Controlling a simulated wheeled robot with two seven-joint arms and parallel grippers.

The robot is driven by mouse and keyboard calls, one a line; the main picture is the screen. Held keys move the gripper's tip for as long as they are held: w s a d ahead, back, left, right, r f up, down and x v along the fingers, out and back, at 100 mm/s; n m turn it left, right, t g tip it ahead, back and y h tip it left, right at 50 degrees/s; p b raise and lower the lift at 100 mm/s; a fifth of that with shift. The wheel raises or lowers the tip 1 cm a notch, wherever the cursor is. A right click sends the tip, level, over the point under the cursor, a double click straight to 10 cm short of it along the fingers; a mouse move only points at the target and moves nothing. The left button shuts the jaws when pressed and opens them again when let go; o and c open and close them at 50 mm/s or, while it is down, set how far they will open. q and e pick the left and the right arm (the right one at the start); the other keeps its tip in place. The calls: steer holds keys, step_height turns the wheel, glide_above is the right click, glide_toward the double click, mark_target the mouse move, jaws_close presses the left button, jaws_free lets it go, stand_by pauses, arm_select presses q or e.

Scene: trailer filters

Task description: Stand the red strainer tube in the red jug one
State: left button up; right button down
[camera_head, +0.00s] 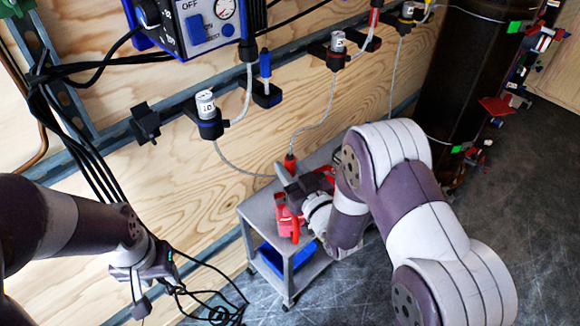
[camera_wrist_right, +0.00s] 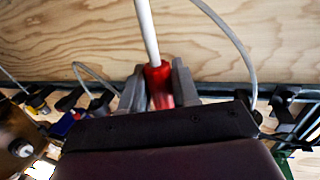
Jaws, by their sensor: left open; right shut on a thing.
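The red strainer tube (camera_head: 290,162) has a thin pale hose running from its top. My right gripper (camera_head: 289,174) is shut on it, above the grey cart. In the right wrist view the red tube (camera_wrist_right: 158,86) sits between the two grey fingers, and its lower end is hidden behind the gripper body. A red jug (camera_head: 287,218) stands on the cart top, just below my right gripper. Other red parts beside it are partly hidden by my right arm, so I cannot tell the jugs apart. My left gripper (camera_head: 140,290) is open and empty at the lower left, away from the cart.
The grey cart (camera_head: 256,208) stands against the plywood wall, with a blue bin (camera_head: 270,257) on its lower shelf. White-capped filter holders (camera_head: 207,112) and hoses hang on the wall rail. Black cables hang near my left arm. A dark brown drum (camera_head: 475,75) stands at right.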

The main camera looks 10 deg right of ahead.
arm_select(q)
steer(key=shift+f+b, duration=0.4)
steer(key=shift+f, duration=0.35)
arm_select(e)
steer(key=shift+f, duration=0.85)
arm_select(q)
steer(key=shift+f+b, duration=0.75)
arm_select(e)
steer(key=shift+f, duration=0.9)
steer(key=c, duration=0.8)
jaws_free()
steer(key=shift+o, duration=0.2)
arm_select(q)
steer(key=shift+s, duration=0.1)
